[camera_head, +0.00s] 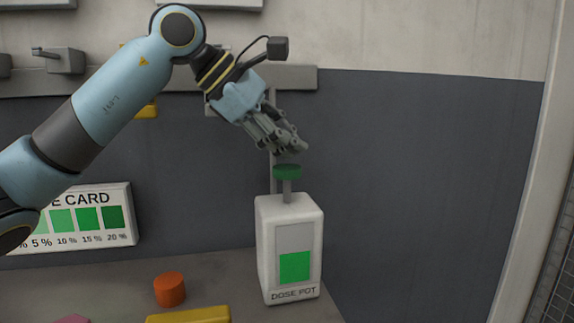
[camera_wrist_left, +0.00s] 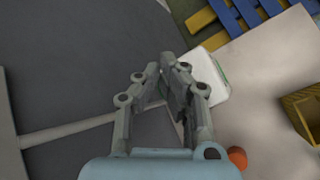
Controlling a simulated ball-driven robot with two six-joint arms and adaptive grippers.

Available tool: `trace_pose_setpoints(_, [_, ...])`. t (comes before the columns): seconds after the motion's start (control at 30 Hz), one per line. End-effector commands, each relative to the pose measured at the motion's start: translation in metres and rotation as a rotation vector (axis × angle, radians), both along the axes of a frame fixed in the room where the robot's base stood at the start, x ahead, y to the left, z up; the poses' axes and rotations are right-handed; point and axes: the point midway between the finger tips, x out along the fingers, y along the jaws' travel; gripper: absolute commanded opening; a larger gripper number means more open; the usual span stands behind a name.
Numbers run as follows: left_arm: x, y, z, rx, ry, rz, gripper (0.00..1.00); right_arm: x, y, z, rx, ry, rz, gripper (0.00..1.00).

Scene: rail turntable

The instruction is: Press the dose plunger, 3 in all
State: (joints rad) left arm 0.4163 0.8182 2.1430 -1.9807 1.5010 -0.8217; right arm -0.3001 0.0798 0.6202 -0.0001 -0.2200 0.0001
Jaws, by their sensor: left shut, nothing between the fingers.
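The white dose pot (camera_head: 289,219) stands upright on the counter, with a green square on its front and the label "DOSE POT". Its plunger, a green cap (camera_head: 287,172) on a grey stem, stands up out of the top. My left gripper (camera_head: 299,149) is shut and empty, tilted down just above the cap. A small gap seems to show between fingertips and cap. In the left wrist view the shut fingers (camera_wrist_left: 169,62) lie in front of the white pot (camera_wrist_left: 210,80) and hide the plunger. My right gripper is in neither view.
A card with green percentage swatches (camera_head: 88,219) leans at the left. An orange cylinder (camera_head: 169,289) and a yellow object (camera_head: 190,315) are on the counter (camera_head: 225,275) left of the pot. A grey rail (camera_head: 300,77) runs along the wall behind.

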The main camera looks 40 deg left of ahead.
Motion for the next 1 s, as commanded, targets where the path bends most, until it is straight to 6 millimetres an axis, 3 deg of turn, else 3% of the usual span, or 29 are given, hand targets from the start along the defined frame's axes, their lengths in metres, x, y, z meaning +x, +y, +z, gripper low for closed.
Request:
trace_pose_setpoints(0.23, [0.0, 0.0, 0.006, -0.001, -0.001, 0.0, 0.0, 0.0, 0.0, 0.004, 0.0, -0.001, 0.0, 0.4])
trace_pose_setpoints(0.7, [0.0, 0.0, 0.05, -0.001, 0.0, -0.001, 0.0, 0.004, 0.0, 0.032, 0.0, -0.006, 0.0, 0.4])
trace_pose_setpoints(1.0, [0.0, 0.0, 0.05, -0.001, 0.001, -0.001, 0.0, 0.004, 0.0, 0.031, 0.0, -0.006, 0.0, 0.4])
